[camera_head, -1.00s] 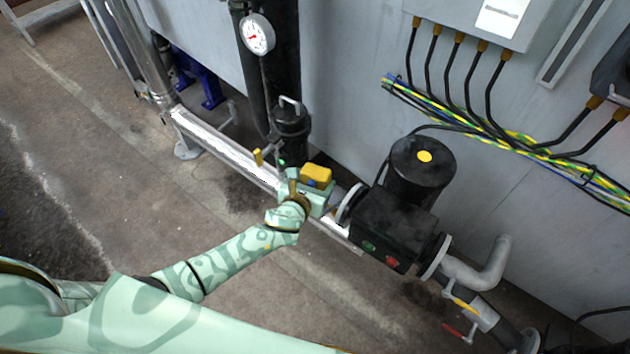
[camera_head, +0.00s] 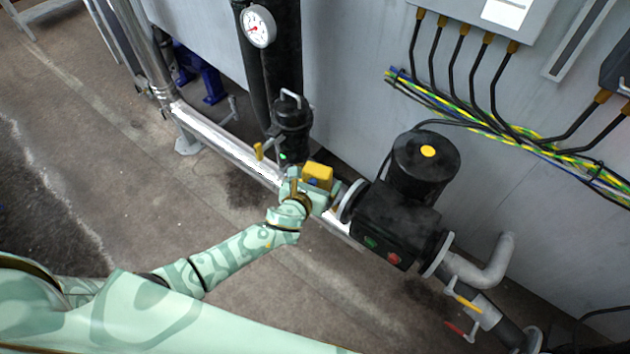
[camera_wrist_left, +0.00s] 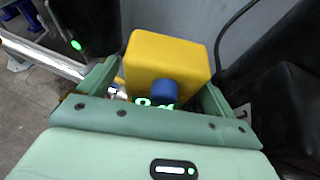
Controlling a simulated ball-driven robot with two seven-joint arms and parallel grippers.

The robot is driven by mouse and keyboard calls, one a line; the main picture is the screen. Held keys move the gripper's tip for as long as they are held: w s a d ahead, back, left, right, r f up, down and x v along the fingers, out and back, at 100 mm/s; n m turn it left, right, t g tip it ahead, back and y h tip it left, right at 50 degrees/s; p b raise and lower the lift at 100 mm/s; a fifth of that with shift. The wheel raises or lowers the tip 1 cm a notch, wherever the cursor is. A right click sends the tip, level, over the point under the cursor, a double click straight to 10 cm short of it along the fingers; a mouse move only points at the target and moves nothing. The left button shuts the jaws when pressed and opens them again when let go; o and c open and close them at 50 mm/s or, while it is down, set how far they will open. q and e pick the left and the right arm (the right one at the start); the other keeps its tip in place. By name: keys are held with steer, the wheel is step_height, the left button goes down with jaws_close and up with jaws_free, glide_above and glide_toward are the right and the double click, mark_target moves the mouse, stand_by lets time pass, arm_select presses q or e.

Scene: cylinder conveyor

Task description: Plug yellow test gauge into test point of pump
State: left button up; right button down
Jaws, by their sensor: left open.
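The yellow test gauge (camera_head: 318,176) is a boxy yellow block beside the pipe, left of the pump. In the left wrist view the gauge (camera_wrist_left: 168,60) has a blue knob and green lit marks on the side facing me. My left gripper (camera_head: 316,190) is open, with the gauge between its fingers; gaps show beside the block in the wrist view. The pump (camera_head: 395,222) is black, with a yellow dot on its motor and green and red buttons. The gauge's lower end and the test point are hidden or cannot be made out. My right gripper is not in view.
A silver pipe (camera_head: 228,146) runs past the gripper to the pump. A black filter-like housing (camera_head: 293,122) with a handle and green light stands behind the gauge. A round dial (camera_head: 258,27) hangs above. The floor (camera_head: 130,190) left of the pipe is clear.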

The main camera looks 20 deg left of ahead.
arm_select(q)
steer(key=p+v, duration=0.4)
steer(key=v, duration=1.2)
steer(key=shift+s, duration=0.15)
